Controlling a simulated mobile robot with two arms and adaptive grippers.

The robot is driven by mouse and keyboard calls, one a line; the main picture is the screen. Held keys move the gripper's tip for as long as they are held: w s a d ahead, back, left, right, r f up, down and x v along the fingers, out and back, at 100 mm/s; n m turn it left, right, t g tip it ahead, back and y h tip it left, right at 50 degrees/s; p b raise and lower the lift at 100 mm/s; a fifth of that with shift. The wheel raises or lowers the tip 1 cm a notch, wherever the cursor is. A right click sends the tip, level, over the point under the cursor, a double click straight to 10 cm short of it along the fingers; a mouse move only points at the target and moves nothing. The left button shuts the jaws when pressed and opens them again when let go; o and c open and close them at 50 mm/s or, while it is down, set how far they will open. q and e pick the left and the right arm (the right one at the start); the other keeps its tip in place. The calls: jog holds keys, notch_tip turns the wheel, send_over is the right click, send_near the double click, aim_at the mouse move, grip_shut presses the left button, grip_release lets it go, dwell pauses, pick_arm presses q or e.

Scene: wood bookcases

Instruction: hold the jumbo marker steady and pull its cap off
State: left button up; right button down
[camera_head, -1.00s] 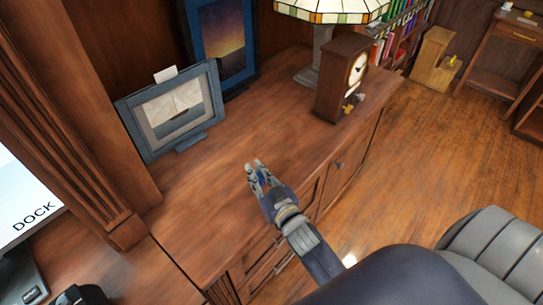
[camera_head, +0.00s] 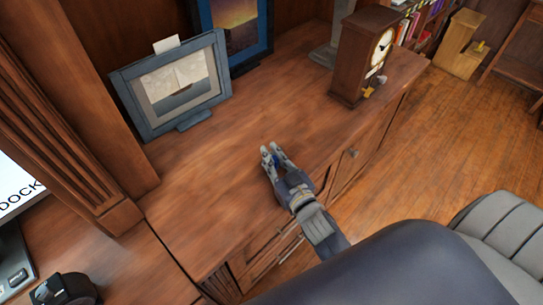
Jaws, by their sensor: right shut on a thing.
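My right gripper (camera_head: 274,152) reaches in from the lower right over the wooden cabinet top. It is shut on a small blue thing (camera_head: 278,161), which shows only as a sliver between the fingers. This may be the jumbo marker, but the fingers hide most of it, and I cannot make out its cap. I cannot tell whether the fingers touch the cabinet top. My left gripper is not in view.
A framed picture (camera_head: 181,117) stands left on the cabinet top (camera_head: 225,195), with another frame (camera_head: 238,62) behind. A wooden clock (camera_head: 350,70) stands right. A black object (camera_head: 65,290) sits at bottom left. A grey padded seat (camera_head: 500,235) is lower right. Cabinet top around my gripper is clear.

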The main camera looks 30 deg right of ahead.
jog(key=shift+s, duration=0.1)
jog(key=shift+f, duration=0.1)
jog(key=c, duration=1.4)
grip_release()
jog(key=shift+c, duration=0.2)
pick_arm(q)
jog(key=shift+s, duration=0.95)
